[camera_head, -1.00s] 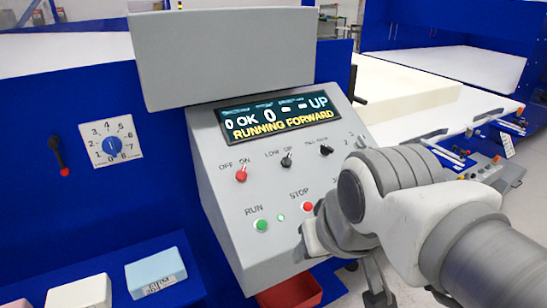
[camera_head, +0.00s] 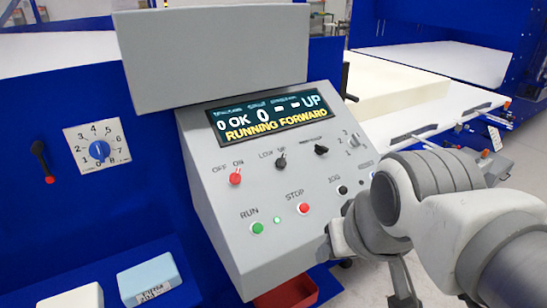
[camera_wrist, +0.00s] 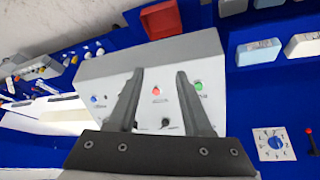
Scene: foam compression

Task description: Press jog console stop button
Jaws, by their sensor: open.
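The grey jog console (camera_head: 225,190) has a red STOP button (camera_head: 303,208) on its sloped front, right of the green RUN button (camera_head: 257,227). The display (camera_head: 268,116) reads "RUNNING FORWARD". My gripper is open and empty. In the wrist view my gripper (camera_wrist: 160,72) points at the console, whose face appears upside down there. The red STOP button (camera_wrist: 155,90) shows between the two fingers, with the green button (camera_wrist: 198,86) just right of them. I see no contact with the panel. In the head view my arm covers the console's lower right corner.
Red, black and selector knobs (camera_head: 281,162) stand above the buttons. A JOG button (camera_head: 342,190) lies right of STOP, close to my wrist. A red bin (camera_head: 285,293) is under the console. Foam samples (camera_head: 148,279) lie at lower left.

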